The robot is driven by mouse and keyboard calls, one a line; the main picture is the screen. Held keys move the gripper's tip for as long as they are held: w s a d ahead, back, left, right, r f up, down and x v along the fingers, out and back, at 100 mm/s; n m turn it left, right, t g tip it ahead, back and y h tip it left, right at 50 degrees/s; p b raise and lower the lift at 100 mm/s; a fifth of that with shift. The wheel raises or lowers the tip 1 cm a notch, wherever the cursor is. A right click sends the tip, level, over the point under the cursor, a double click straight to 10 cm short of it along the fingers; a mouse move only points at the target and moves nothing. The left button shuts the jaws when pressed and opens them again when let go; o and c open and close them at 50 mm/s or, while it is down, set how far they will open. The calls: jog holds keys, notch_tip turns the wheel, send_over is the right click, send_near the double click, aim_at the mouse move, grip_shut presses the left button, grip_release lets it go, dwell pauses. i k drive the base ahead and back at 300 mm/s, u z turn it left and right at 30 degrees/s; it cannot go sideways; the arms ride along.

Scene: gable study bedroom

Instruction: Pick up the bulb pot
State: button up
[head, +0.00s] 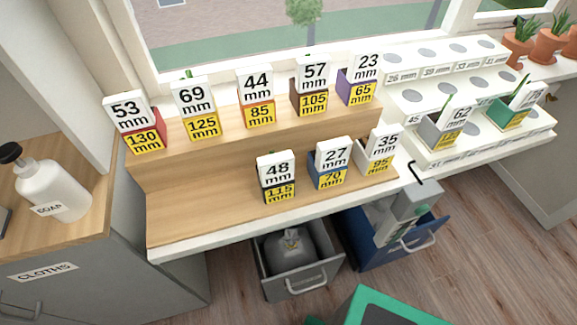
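Several small square pots stand on a two-step wooden stand, each with a white-and-yellow millimetre card that hides much of it. The back step holds a red pot (147,147) (53/130), a 69/125 pot (201,128), an orange pot (257,113) (44/85), a brown pot (297,98) (57/105) and a purple pot (343,88) (23/65). The front step holds a dark pot (279,190) (48/115), a blue pot (315,172) (27/70) and a 35/95 pot (377,160). No pot is marked as bulb pot; I cannot tell which it is. My gripper is not in view.
A white stepped rack (470,135) with round grey spots holds a grey pot (432,132) and a green pot (507,114). Below are an open grey drawer (303,284) and an open blue drawer (415,248) with contents. A soap bottle (52,187) stands left; the wooden front step's left is bare.

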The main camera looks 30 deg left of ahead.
aim_at(276, 182)
jog(key=u, duration=1.4)
jog(key=k, duration=0.55)
jog(key=u, duration=0.1)
jog(key=i, duration=0.5)
jog(key=z, duration=0.1)
jog(key=k, duration=0.1)
jog(key=u, duration=0.05)
